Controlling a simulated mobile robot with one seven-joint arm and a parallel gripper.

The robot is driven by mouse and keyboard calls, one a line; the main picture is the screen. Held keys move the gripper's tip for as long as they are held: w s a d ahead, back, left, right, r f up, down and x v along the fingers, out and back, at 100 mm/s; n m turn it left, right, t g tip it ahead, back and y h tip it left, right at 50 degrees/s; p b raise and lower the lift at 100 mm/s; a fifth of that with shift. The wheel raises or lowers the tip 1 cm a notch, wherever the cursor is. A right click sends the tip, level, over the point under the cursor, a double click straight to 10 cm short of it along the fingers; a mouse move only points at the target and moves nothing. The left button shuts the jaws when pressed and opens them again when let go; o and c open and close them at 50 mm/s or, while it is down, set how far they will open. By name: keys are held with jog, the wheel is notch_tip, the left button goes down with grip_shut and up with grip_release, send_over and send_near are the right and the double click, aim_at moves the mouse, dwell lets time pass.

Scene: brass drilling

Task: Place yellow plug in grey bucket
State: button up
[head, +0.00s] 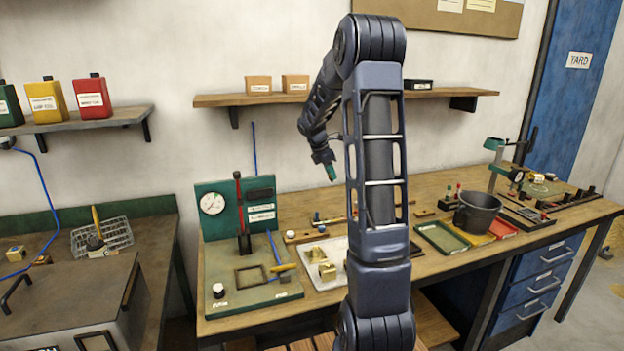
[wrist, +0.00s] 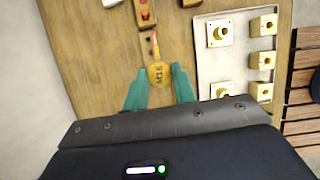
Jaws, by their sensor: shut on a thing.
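My gripper (head: 331,171) hangs above the back of the workbench in the head view, fingers pointing down. In the wrist view its teal fingers (wrist: 158,82) are shut on the yellow plug (wrist: 158,74), whose round yellow face is marked M16. A narrow part with a red band points away from that face. In the head view I cannot make out the plug at the fingertips. The dark grey bucket (head: 477,214) stands upright on the right part of the bench, well to the right of my gripper. Its bottom is hidden by its wall.
A white tray (head: 322,279) with brass parts lies on the bench; its edge also shows in the wrist view (wrist: 206,60). A green gauge stand (head: 213,228) is on the left. Green and red shallow trays flank the bucket. A wall shelf (head: 350,97) hangs behind my arm.

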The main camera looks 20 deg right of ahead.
jog(key=s+d+r+m+g, duration=0.1)
jog(key=s+d+m, duration=0.1)
jog(key=d, duration=1.4)
jog(key=s+d+m, duration=0.2)
jog(key=d, duration=1.5)
jog(key=s+d+m+g, duration=0.1)
jog(key=s+d+m, duration=0.1)
jog(key=s+d, duration=0.8)
jog(key=s+d+m+g, duration=0.1)
jog(key=s+d, duration=0.6)
jog(key=d, duration=0.8)
notch_tip(320, 180, down, 10)
jog(key=shift+a+f+y, duration=0.15)
jog(key=shift+y, duration=0.25)
jog(key=shift+w, duration=0.1)
jog(key=o, duration=1)
